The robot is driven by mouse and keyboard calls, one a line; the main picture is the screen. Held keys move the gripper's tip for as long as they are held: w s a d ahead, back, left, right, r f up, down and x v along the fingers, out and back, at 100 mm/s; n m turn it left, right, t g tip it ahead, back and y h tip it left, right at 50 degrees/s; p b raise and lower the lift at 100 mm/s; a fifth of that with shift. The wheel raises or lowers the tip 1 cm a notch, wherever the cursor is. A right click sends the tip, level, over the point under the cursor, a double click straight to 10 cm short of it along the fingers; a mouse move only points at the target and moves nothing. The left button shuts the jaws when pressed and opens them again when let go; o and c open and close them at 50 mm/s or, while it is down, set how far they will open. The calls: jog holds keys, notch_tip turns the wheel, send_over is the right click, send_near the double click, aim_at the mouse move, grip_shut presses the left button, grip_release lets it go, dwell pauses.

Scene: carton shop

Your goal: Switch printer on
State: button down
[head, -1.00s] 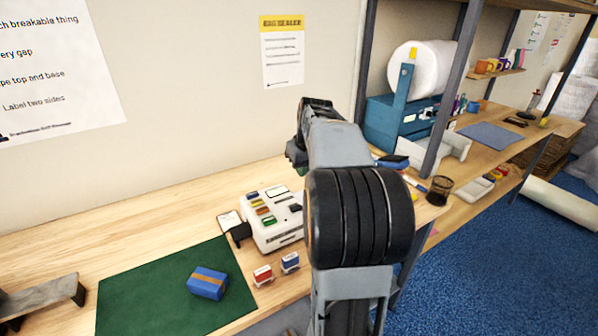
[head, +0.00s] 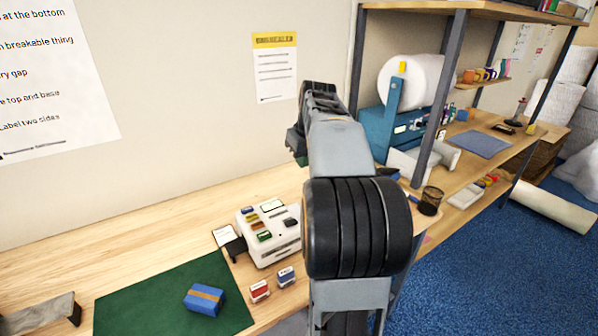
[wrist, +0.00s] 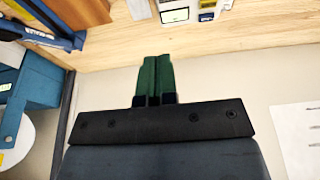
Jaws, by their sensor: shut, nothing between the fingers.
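The printer is most likely the white machine (head: 268,236) on the wooden bench, left of my arm in the head view. Its sloped top has coloured keys and a small light panel, and a pale label sits at its left side. Part of a white machine with a lit panel (wrist: 176,14) also shows at the top edge of the wrist view. My gripper (wrist: 157,60) is shut and empty, its green fingers together, apart from the machine. A power switch cannot be made out.
A green mat (head: 165,295) with a blue box (head: 204,299) lies left of the machine. A red stamp (head: 260,291) and a blue stamp (head: 286,277) stand in front. A shelf post (head: 440,100) and a blue roll stand (head: 385,128) are to the right.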

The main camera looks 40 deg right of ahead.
jog(key=shift+d+v, duration=0.15)
jog(key=shift+v, duration=1.15)
jog(key=shift+d+v, duration=0.2)
jog(key=shift+v, duration=1.1)
